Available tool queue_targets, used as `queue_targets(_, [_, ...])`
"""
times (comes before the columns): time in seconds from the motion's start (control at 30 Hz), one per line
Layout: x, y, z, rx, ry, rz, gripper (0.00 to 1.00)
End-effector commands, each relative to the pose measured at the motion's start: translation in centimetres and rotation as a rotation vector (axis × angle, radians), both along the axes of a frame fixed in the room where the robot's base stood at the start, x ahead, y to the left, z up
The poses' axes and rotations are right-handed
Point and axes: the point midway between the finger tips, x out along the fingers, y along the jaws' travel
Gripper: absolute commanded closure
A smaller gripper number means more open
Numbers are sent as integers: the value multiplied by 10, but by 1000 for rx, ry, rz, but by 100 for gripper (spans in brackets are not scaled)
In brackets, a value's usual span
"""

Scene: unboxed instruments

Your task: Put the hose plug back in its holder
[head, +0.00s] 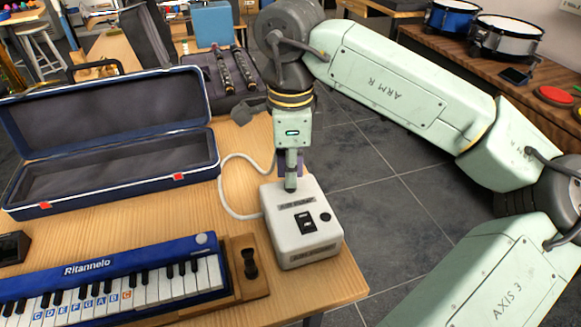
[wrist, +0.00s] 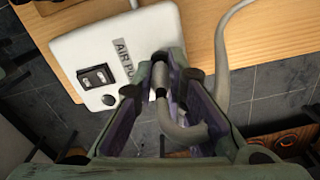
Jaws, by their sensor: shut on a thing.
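My gripper (head: 291,185) points down at the back edge of the white air pump box (head: 302,246). In the wrist view, my gripper (wrist: 172,78) is shut on the grey hose plug (wrist: 161,74), beside the box (wrist: 72,50). The pale hose (head: 231,205) loops over the table left of the box and rises behind my gripper. In the wrist view, the hose (wrist: 222,60) bends back from the plug between the fingers. The plug's tip is at the box's edge; I cannot tell whether it touches.
The wooden table (head: 180,228) bears an open blue case (head: 120,200) at the left and a blue keyboard (head: 110,275) in front. The table's right edge is close to the box.

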Motion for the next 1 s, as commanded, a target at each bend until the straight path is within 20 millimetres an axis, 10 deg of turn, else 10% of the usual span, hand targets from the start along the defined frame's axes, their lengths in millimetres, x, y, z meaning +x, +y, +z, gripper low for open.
queue_targets(0.77, [0, 0, -11, 0, 1, 0, 100])
queue_targets(1.0, [0, 0, -11, 0, 0, 0, 73])
